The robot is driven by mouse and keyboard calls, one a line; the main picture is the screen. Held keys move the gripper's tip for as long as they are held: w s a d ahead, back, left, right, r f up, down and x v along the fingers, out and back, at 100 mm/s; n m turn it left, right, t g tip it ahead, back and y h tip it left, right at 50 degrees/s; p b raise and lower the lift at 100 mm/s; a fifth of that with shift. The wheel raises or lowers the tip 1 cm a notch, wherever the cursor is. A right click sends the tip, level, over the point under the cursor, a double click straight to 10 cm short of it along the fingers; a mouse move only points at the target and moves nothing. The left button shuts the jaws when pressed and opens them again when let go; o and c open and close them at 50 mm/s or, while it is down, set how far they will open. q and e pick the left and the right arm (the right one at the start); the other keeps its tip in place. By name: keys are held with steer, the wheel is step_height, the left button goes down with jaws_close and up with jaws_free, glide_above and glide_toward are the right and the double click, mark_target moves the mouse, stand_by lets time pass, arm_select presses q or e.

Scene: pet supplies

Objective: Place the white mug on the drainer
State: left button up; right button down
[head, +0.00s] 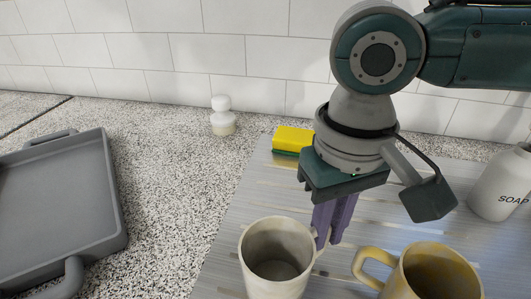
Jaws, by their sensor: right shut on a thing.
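The white mug (251,270) stands upright with its open top toward me at the bottom middle of the head view, and its base is cut off by the frame edge. My right gripper (324,232) points down at the mug's right side, its purple fingers shut on it at the handle. The fingers partly hide the handle. I cannot tell whether the mug touches the surface below. A grey striped, slatted surface (240,205) lies under this area; I cannot tell for sure whether it is the drainer. My left gripper is out of view.
A yellow mug (437,277) stands close on the right, its handle toward the white mug. A yellow-green sponge (292,138), a white soap bottle (499,187) and a small white-topped container (222,117) stand farther back. A grey handled tray (112,175) lies left. Speckled counter between is clear.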

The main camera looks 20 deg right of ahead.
steer(key=c, duration=0.9)
jaws_free()
steer(key=shift+o, duration=0.2)
step_height(320, 180, up, 12)
steer(key=p, duration=0.1)
steer(key=shift+r+p, duration=0.15)
steer(key=shift+p, duration=0.15)
